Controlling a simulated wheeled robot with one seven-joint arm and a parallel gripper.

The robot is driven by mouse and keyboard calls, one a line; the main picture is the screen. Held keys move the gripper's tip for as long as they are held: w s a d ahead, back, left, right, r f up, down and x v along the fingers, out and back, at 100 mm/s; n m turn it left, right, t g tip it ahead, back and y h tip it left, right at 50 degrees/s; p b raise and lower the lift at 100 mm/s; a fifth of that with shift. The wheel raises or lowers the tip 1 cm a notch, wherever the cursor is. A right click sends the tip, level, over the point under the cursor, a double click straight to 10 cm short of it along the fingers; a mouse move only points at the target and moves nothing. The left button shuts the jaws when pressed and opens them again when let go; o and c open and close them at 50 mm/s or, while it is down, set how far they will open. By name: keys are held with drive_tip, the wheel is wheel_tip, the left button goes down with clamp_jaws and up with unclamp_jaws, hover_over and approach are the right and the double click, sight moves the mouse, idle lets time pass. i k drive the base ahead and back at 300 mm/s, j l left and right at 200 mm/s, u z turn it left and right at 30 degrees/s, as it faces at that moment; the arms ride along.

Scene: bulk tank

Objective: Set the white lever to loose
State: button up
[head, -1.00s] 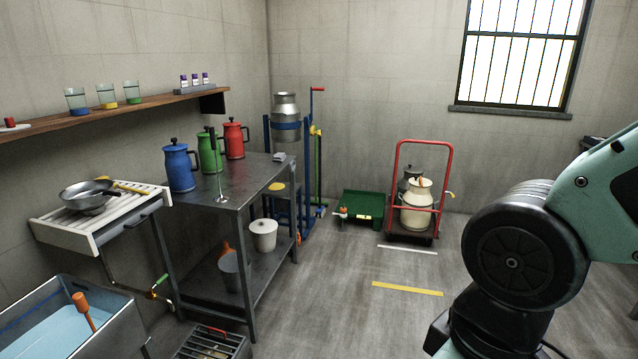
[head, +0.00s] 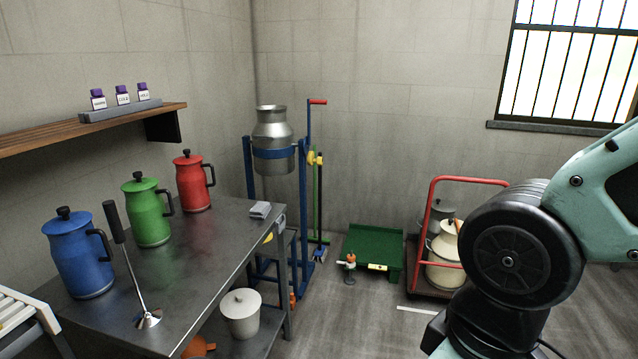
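I cannot make out a white lever for certain. A small fitting (head: 350,262) with orange and pale parts stands on the floor in front of the green ramp-like stand (head: 372,243); its details are too small to tell. A blue tipping frame (head: 304,205) holds a metal milk can (head: 272,150) upright, with a red-handled crank and yellow parts on its right side. A red hand cart (head: 432,215) carries a cream can (head: 444,272) and a grey can, partly hidden behind my arm. My gripper is outside the view; only my arm shows at the right.
A metal table (head: 205,258) at the left bears blue (head: 80,258), green (head: 148,215) and red (head: 194,185) jugs and a long-handled tool (head: 130,265). A white lidded bucket (head: 240,312) sits on its lower shelf. The floor (head: 345,315) between table and cart is open.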

sight(349, 265)
drive_tip(key=i, duration=1.4)
drive_tip(key=i+l+u, duration=0.3)
drive_tip(key=i+l, duration=0.15)
drive_tip(key=i, duration=0.2)
drive_tip(key=i+l+u, duration=0.35)
drive_tip(key=i+l, duration=0.25)
drive_tip(key=i+l+u, duration=0.3)
drive_tip(key=i+l, duration=0.25)
drive_tip(key=l, duration=0.25)
